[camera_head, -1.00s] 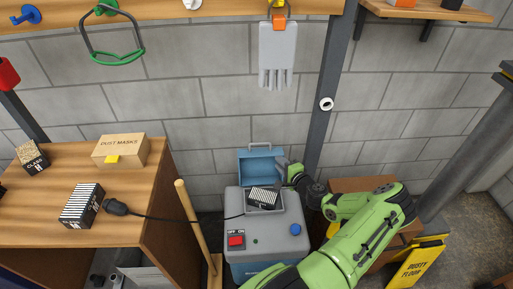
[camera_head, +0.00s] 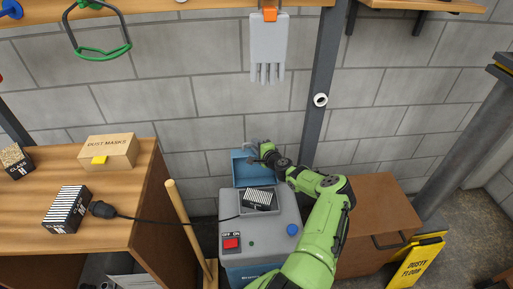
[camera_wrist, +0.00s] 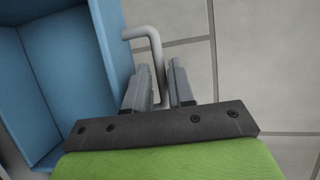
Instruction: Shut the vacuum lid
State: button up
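The grey vacuum (camera_head: 270,233) stands on the floor, with a red switch (camera_head: 231,243) and a blue knob (camera_head: 292,230) on top. Its blue lid (camera_head: 240,170) stands open at the back, tilted up, and its hollow inside (camera_wrist: 50,75) fills the left of the wrist view. The lid's grey handle (camera_wrist: 140,32) runs down between my fingers. In the head view my gripper (camera_head: 258,152) is at the lid's top edge. A striped filter (camera_head: 258,197) sits in the vacuum's opening.
A wooden bench (camera_head: 110,215) on the left holds a dust mask box (camera_head: 108,153), a striped box (camera_head: 66,208) and a black plug with a cable. A wooden pole (camera_head: 188,225) stands beside the vacuum. A brown cabinet (camera_head: 380,205) and a yellow floor sign (camera_head: 418,262) are on the right.

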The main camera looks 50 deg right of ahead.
grip_shut()
jog(key=shift+s+a, duration=0.1)
